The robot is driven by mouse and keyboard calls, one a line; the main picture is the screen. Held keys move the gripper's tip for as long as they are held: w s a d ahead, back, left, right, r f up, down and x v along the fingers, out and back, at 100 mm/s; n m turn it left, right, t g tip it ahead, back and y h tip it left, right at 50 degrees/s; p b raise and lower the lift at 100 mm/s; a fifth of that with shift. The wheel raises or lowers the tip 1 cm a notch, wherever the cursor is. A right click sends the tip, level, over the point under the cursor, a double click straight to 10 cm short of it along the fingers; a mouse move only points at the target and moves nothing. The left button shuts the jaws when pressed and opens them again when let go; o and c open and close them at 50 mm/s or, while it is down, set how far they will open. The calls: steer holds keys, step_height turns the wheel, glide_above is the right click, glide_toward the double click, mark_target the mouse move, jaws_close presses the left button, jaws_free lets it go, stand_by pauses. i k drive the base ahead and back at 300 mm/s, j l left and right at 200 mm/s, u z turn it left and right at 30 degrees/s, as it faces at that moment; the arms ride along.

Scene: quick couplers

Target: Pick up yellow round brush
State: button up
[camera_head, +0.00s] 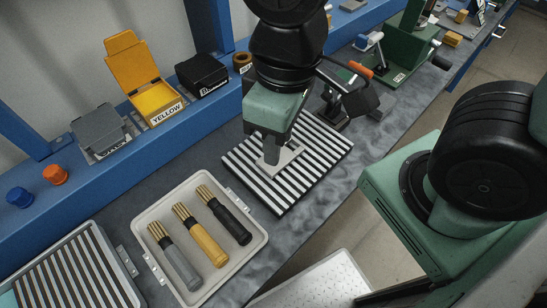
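The yellow round brush (207,243) lies in a pale tray (238,257) at the lower left. It has a yellow handle and tan bristles pointing up and left. It lies between a grey brush (181,268) and a black brush (232,223). My gripper (271,152) points down over the striped mat (320,150), up and right of the tray and apart from the brushes. A pale flat plate (290,157) shows at its fingertips. Whether the fingers touch the plate, and how far apart they are, is unclear.
A yellow open-lidded box (150,92) labelled YELLOW, a grey box (100,128) and a black box (203,72) stand along the blue ledge. A second striped tray (68,275) is at lower left. Blue (19,197) and orange (54,174) knobs sit at far left.

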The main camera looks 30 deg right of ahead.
mark_target(220, 259)
steer(key=k+j, duration=0.6)
steer(key=k, duration=0.15)
steer(key=k+j, duration=0.6)
steer(key=k, duration=0.15)
steer(key=i+j+z, duration=0.05)
